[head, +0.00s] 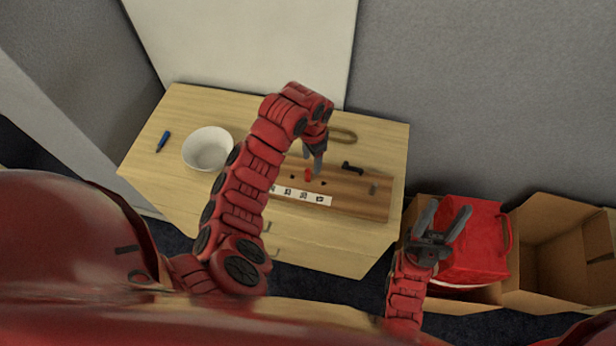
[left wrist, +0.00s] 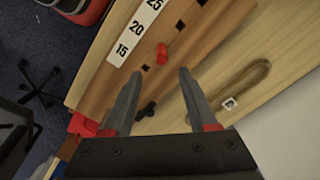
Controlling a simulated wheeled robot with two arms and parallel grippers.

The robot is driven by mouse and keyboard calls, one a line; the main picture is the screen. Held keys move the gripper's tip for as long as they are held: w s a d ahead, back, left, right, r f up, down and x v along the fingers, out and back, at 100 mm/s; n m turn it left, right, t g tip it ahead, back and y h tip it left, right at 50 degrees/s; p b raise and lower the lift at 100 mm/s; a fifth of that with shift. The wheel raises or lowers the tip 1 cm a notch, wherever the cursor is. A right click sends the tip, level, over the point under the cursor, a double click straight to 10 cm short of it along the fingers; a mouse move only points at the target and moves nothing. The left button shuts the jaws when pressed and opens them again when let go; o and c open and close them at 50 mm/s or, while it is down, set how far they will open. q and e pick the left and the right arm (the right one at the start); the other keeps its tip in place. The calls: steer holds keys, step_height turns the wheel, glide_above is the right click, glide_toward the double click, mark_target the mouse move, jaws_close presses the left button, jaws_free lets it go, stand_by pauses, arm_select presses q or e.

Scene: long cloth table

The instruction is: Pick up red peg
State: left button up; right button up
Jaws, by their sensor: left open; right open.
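The red peg (head: 308,174) stands on the wooden board (head: 352,206), near dark holes and a white number strip. It also shows in the left wrist view (left wrist: 162,54), ahead of the fingertips and roughly between their lines. My left gripper (head: 315,166) is open and points down close to the peg; in the left wrist view (left wrist: 158,80) nothing is between its fingers. My right gripper (head: 447,222) is open and empty, away from the table near a red bag.
A black peg-like piece (head: 352,167) lies on the board, with a grey piece (head: 373,189) to its right. A brown loop (head: 343,135) lies behind. A white bowl (head: 208,148) and blue marker (head: 163,141) are at left. The red bag (head: 478,240) and cardboard boxes (head: 548,260) stand at right.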

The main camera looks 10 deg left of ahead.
mark_target(308, 170)
arm_select(q)
steer(key=f+p, duration=0.2)
steer(key=f, duration=0.1)
steer(key=a+f+p, duration=0.1)
steer(key=shift+s+f, duration=0.3)
steer(key=shift+w+f, duration=0.1)
steer(key=shift+f, duration=0.65)
jaws_close()
